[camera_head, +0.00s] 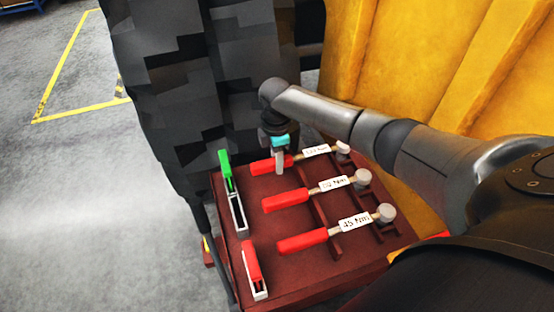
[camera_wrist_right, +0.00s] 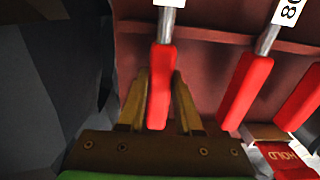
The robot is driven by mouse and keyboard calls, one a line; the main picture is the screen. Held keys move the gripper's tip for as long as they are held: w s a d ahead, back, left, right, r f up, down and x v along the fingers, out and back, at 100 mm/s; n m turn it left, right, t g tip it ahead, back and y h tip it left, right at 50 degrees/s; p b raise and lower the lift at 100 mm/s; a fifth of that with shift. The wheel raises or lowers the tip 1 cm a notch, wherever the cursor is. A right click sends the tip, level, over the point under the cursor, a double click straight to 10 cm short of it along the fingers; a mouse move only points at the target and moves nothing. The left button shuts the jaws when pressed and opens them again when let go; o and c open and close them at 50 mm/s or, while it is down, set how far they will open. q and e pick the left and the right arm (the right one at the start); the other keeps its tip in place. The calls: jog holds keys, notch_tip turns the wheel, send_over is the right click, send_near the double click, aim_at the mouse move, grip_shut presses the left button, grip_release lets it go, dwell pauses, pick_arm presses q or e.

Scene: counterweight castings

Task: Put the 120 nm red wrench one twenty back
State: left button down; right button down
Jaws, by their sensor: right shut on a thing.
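The red-handled wrench (camera_head: 268,166) at the far end of the dark red rack (camera_head: 330,277) carries a white tag that is hard to read in the head view. My right gripper (camera_head: 279,163) is over its handle, pointing down. In the right wrist view the red handle (camera_wrist_right: 160,95) stands between the two fingers of my right gripper (camera_wrist_right: 160,82), which is shut on it. The wrench lies about level, in line with the other wrenches; I cannot tell whether it touches the rack. My left gripper is out of view.
Two more red-handled wrenches, tagged 80 Nm (camera_head: 287,200) and 45 Nm (camera_head: 303,240), lie nearer in the rack. A green-tabbed holder (camera_head: 225,170) and a red-tabbed one (camera_head: 252,262) line its left edge. A dark blocky column (camera_head: 190,90) and a yellow casting (camera_head: 430,60) stand close behind.

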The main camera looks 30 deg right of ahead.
jog(key=shift+f, duration=0.1)
jog(key=c, duration=0.5)
grip_release()
notch_tip(320, 180, up, 22)
jog(key=p, duration=1.3)
jog(key=shift+a+p, duration=0.15)
jog(key=shift+p, duration=0.2)
